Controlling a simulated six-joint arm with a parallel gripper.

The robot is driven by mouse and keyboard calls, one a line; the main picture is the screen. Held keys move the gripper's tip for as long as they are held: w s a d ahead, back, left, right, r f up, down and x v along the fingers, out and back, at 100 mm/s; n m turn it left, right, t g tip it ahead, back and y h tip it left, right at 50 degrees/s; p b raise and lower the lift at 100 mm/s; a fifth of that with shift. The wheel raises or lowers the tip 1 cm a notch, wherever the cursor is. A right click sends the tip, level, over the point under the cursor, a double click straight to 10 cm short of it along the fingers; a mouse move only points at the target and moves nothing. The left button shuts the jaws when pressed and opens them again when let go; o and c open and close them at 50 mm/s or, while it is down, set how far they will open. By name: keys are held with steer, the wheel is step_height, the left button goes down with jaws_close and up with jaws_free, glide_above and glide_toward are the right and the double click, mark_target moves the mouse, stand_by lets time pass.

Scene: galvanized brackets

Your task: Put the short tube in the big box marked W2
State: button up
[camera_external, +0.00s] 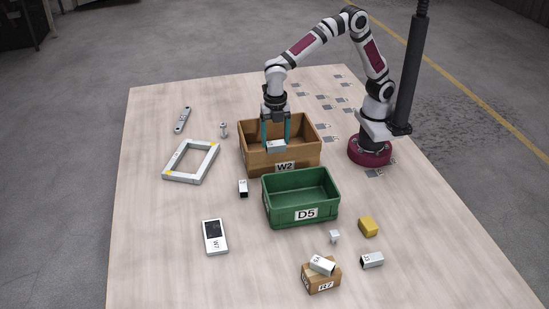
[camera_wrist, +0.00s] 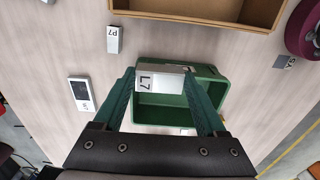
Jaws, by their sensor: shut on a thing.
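My gripper (camera_external: 276,142) is shut on a silver piece (camera_external: 277,146) with square edges. In the wrist view the gripper (camera_wrist: 164,80) holds this piece, marked L7 (camera_wrist: 148,88), between its green fingers; its ends are not clear enough to tell if it is hollow. The big brown box marked W2 (camera_external: 285,167) stands open below or behind the piece in the external view. In the wrist view that box (camera_wrist: 262,28) is at the top edge, and the piece appears against the green box. The piece is in the air; its exact height is unclear.
The green box marked D5 (camera_external: 306,214) stands in front of W2. A small tube marked P7 (camera_external: 243,188), a white device (camera_external: 215,236) and a pale frame (camera_external: 191,161) lie left. A yellow block (camera_external: 368,226), another tube (camera_external: 372,260) and a small carton (camera_external: 322,281) are at front right.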

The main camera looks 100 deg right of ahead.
steer(key=shift+r, duration=0.75)
steer(key=s+d+f, duration=0.2)
steer(key=d+f, duration=0.2)
steer(key=d, duration=0.4)
steer(key=s+d+f, duration=0.3)
steer(key=d, duration=0.6)
step_height(320, 180, down, 10)
steer(key=shift+f, duration=0.1)
steer(key=shift+f, duration=0.15)
steer(key=o, duration=1.5)
step_height(320, 180, up, 12)
steer(key=f, duration=0.1)
steer(key=s+a+r+m, duration=0.3)
steer(key=s+m, duration=0.4)
steer(key=m, duration=0.1)
steer(key=s+a+r+m+y, duration=0.1)
steer(key=s+a+r+m, duration=0.2)
steer(key=s+m, duration=0.4)
steer(key=s+a+r+m, duration=0.2)
steer(key=s+a+m, duration=0.2)
steer(key=s+m, duration=0.3)
steer(key=shift+s+a+r+m+y, duration=0.35)
steer(key=shift+r+m+y, duration=0.05)
steer(key=shift+m, duration=0.4)
